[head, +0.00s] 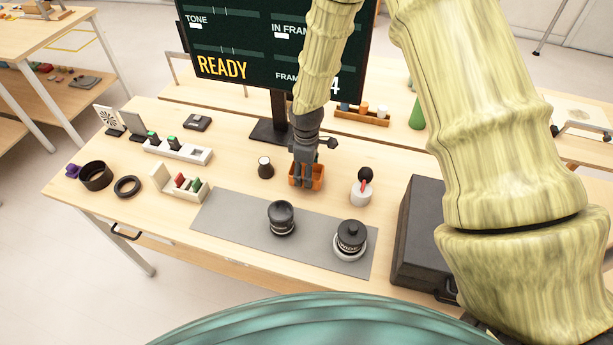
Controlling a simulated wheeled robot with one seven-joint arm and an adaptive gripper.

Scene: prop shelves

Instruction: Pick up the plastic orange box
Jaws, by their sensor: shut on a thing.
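The plastic orange box (318,184) is a small open-topped bin near the middle of the wooden table, just behind the grey mat. My gripper (304,180) points down at it from above, with its dark fingers over and in front of the box. The gripper is shut on the box, and the fingers hide part of its front wall and inside. I cannot tell whether the box touches the table or is slightly raised.
A dark cup (265,168) stands close left of the box, and a white bottle with a dark top (362,188) close right. Two black lens-like items (281,218) (350,240) stand on the grey mat (235,222). A black case (418,230) is at right; a monitor (235,45) stands behind.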

